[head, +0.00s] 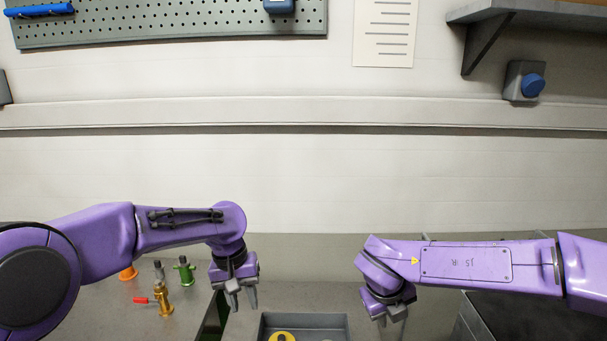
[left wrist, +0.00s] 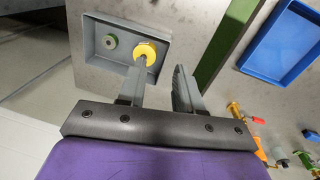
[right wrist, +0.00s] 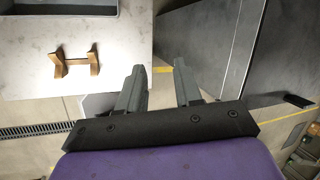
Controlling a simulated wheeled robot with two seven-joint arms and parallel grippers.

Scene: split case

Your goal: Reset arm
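My left gripper (head: 240,300) hangs fingers down over the bench, left of a grey tray (head: 262,327). Its fingers (left wrist: 160,88) are apart with nothing between them in the left wrist view. My right gripper (head: 390,312) points down to the right of the tray. Its fingers (right wrist: 157,85) are apart and empty in the right wrist view.
Orange, brass and green valve-like fittings (head: 185,271) stand at the left. A blue tray (left wrist: 280,45) lies beyond a green-edged divider (left wrist: 222,45). A small brown stand (right wrist: 76,63) sits on a pale surface. A dark box-like surface (head: 520,318) is at the right.

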